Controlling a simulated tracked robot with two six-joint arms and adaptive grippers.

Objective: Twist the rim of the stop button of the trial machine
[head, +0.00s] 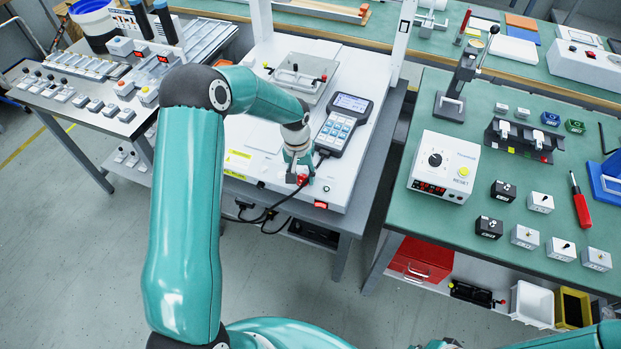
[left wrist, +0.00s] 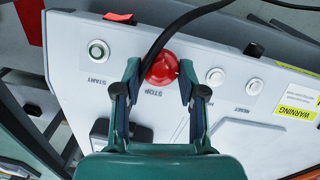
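The stop button (left wrist: 162,68) is a round red button marked STOP on the front of the white machine (head: 262,135). In the head view only a bit of its red (head: 303,179) shows by my left gripper (head: 299,176). In the left wrist view my left gripper (left wrist: 160,78) has one finger on each side of the button. Its fingertips are very close to the button's edge; I cannot tell whether they touch the rim. A black cable passes just above the button in that view. My right gripper is not in view.
A start button (left wrist: 98,52) and two white buttons, one a reset button (left wrist: 253,86), flank the stop button. A red rocker switch (head: 321,205) is on the front edge. The handheld pendant (head: 345,125) lies on the machine, its black cable (head: 290,193) running near my gripper. A green bench (head: 400,190) stands right.

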